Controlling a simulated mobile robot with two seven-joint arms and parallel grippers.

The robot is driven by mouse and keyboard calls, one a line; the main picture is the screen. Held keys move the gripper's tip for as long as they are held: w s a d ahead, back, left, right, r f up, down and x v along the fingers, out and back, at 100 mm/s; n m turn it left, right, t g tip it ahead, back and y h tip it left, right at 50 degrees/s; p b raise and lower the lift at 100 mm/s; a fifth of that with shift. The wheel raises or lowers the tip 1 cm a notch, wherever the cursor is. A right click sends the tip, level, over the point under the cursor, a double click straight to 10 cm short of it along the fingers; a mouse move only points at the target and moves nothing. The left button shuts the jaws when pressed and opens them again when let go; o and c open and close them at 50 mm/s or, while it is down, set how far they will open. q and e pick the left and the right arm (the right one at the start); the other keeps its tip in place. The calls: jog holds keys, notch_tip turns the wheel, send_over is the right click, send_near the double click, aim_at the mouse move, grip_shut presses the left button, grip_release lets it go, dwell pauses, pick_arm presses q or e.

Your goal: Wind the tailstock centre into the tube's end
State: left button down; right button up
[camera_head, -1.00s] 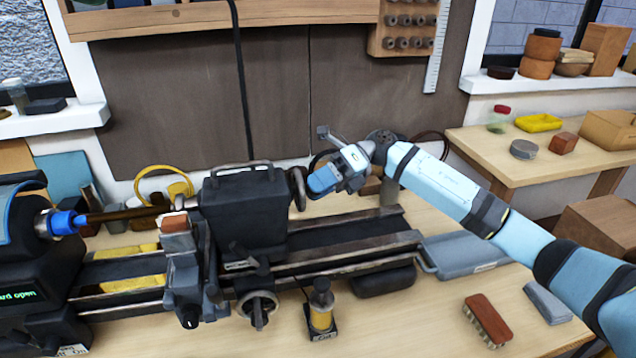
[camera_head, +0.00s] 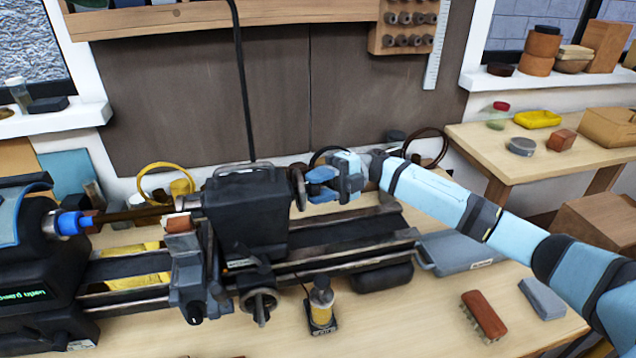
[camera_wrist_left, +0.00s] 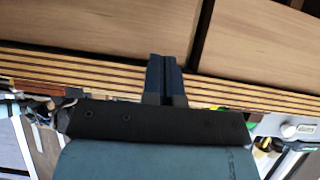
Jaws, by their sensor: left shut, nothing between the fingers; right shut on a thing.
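The tailstock (camera_head: 246,218) is a dark block on the lathe bed in the head view. Its handwheel (camera_head: 298,188) stands on its right side. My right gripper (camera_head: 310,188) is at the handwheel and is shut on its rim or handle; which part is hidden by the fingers. The brown tube (camera_head: 135,212) runs from the blue chuck jaws (camera_head: 72,222) at the left towards the tailstock. The centre's tip at the tube's end is too small to make out. My left gripper (camera_wrist_left: 166,75) is shut and empty in the left wrist view, in front of wooden panels.
The tool post (camera_head: 186,270) stands on the carriage in front of the tube's right end. A small yellow bottle (camera_head: 321,308) stands in front of the bed. A grey case (camera_head: 460,252) and a brush (camera_head: 485,316) lie to the right on the bench.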

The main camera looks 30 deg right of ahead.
jog(key=shift+m, duration=0.6)
jog(key=o, duration=0.9)
jog(key=shift+d, duration=0.15)
jog(key=d+b, duration=0.1)
jog(key=d, duration=0.3)
jog(key=w+d+f+b, duration=0.1)
jog(key=d, duration=0.4)
jog(key=d+b, duration=0.1)
jog(key=d, duration=0.3)
jog(key=shift+w+d+f, duration=0.2)
jog(key=shift+w+f, duration=0.05)
jog(key=shift+w, duration=0.1)
